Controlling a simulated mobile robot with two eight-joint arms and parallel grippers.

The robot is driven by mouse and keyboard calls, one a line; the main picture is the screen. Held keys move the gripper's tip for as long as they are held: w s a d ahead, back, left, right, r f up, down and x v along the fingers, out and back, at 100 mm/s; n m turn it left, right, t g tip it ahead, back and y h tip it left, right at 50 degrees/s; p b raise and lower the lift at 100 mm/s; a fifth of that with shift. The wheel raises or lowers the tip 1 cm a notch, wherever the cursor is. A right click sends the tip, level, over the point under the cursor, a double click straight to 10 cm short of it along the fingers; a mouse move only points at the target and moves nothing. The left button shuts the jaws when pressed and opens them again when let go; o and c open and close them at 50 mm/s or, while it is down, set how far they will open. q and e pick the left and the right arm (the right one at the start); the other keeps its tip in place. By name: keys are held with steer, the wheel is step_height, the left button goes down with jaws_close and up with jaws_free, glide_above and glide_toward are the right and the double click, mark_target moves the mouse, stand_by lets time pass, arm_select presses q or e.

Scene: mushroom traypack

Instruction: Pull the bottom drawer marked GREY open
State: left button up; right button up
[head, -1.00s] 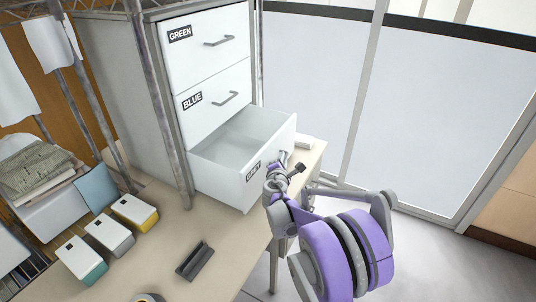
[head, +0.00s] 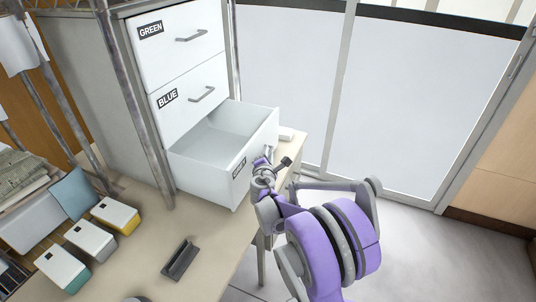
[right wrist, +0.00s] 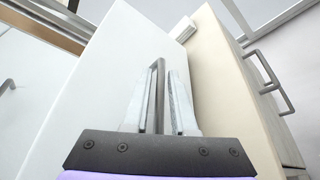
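The bottom drawer marked GREY (head: 207,180) stands well out of the white cabinet, and its empty inside shows in the head view. Its label (head: 238,168) is on the front face, partly dark and small. My right gripper (head: 268,163) is at the drawer's handle. In the right wrist view, the grey handle (right wrist: 157,95) lies between the two fingers of my right gripper (right wrist: 158,105), which stand close on either side of it and look shut on it. The drawer front (right wrist: 100,85) shows behind. My left gripper is not in view.
Drawers marked GREEN (head: 185,55) and BLUE (head: 200,85) are shut above. The table (head: 215,245) holds a dark holder (head: 180,259) and several small boxes, one white and yellow (head: 116,215). A metal post stands at the cabinet's front left. Floor right of the table is clear.

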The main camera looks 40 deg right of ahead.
steer(key=p+v, duration=0.1)
steer(key=v, duration=0.9)
steer(key=shift+s+a, duration=0.2)
steer(key=shift+a, duration=0.05)
steer(key=shift+r, duration=0.1)
